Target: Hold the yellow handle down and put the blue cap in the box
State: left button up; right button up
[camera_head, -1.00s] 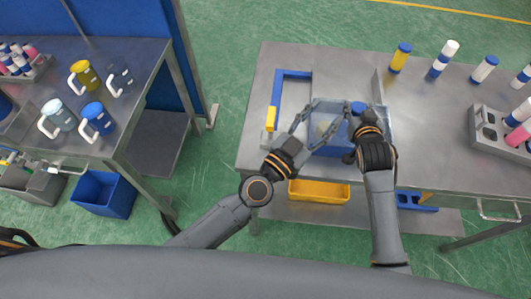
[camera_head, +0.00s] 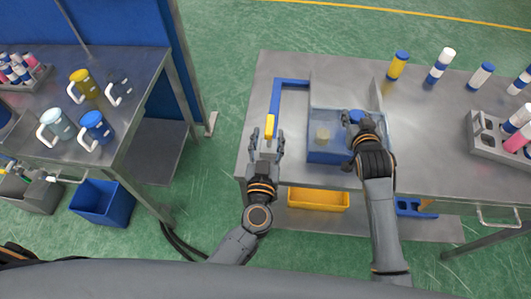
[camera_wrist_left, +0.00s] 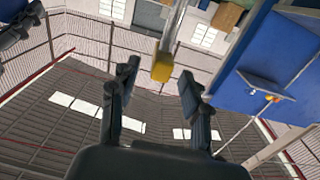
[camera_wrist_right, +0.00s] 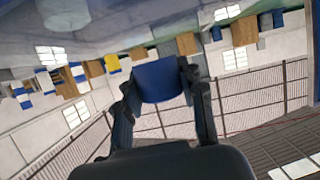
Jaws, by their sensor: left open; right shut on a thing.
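The yellow handle (camera_head: 270,126) is at the near end of a blue bar on the right-hand table. My left gripper (camera_head: 267,140) is open, with its fingers on either side of the handle's near end. In the left wrist view the handle (camera_wrist_left: 162,67) shows beyond and between the open fingers (camera_wrist_left: 160,80). My right gripper (camera_head: 355,128) is shut on the blue cap (camera_head: 356,116), over the right side of the blue box (camera_head: 330,156). The right wrist view shows the cap (camera_wrist_right: 160,81) between the fingers. A pale cylinder (camera_head: 322,134) shows inside the box.
Several bottles, one of them yellow (camera_head: 397,66), stand along the back right of the table. A grey rack (camera_head: 482,150) is at the right edge. Several mugs stand on the left table (camera_head: 130,65).

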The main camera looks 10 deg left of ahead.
aim_at(271, 115)
pick_arm(q)
jog(key=shift+w, duration=2.3)
grip_shut()
